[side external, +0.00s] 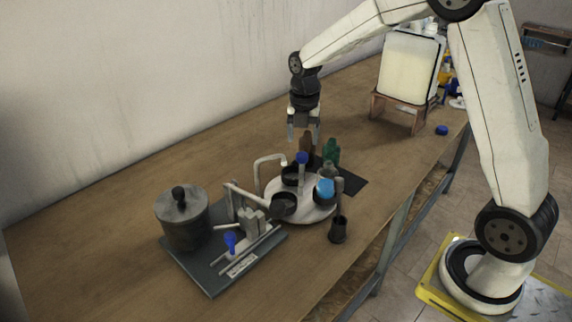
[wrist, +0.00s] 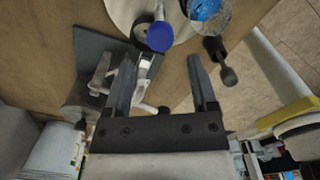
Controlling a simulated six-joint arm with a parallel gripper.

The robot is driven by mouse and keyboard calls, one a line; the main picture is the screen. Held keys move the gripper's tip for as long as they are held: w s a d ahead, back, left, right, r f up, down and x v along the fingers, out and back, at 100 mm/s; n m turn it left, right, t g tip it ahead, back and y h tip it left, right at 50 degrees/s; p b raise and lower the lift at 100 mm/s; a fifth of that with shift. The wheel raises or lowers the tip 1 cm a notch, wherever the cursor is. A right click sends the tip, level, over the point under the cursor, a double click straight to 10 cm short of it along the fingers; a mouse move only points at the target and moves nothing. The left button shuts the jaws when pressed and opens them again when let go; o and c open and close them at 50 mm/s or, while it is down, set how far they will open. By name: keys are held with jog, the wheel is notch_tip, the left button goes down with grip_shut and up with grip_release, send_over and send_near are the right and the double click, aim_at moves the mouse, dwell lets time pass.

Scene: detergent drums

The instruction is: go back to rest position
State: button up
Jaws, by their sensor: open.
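My gripper (side external: 303,128) hangs from the arm above the far side of the round white plate, pointing down. In the wrist view my gripper (wrist: 165,85) has its two fingers apart with nothing between them. The round white plate (side external: 272,190) carries dark cups, a blue-topped item (side external: 301,158) and a container with light blue content (side external: 324,188). The blue top (wrist: 159,38) and the light blue content (wrist: 205,9) also show in the wrist view, ahead of the fingers.
A grey board (side external: 209,284) holds a lidded metal pot (side external: 183,222). Brown and green bottles (side external: 331,151) stand behind the plate. A cream tank (side external: 407,67) sits on a wooden stand. The wooden table (side external: 120,200) is clear at the back left.

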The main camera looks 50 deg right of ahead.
jog(key=shift+s+a+f+m, duration=0.2)
jog(key=shift+s+a+m, duration=0.15)
jog(key=shift+m, duration=0.05)
jog(key=s+a+f+m+t, duration=0.1)
jog(key=s+a+f+m, duration=0.1)
jog(key=s+m, duration=0.6)
jog(key=s+a+f+m+t, duration=0.1)
jog(key=s+a+m, duration=0.3)
jog(key=s+m, duration=0.4)
jog(key=f+m, duration=0.1)
jog(key=m, duration=0.6)
jog(key=shift+s+a+t, duration=0.3)
jog(key=shift+a, duration=0.1)
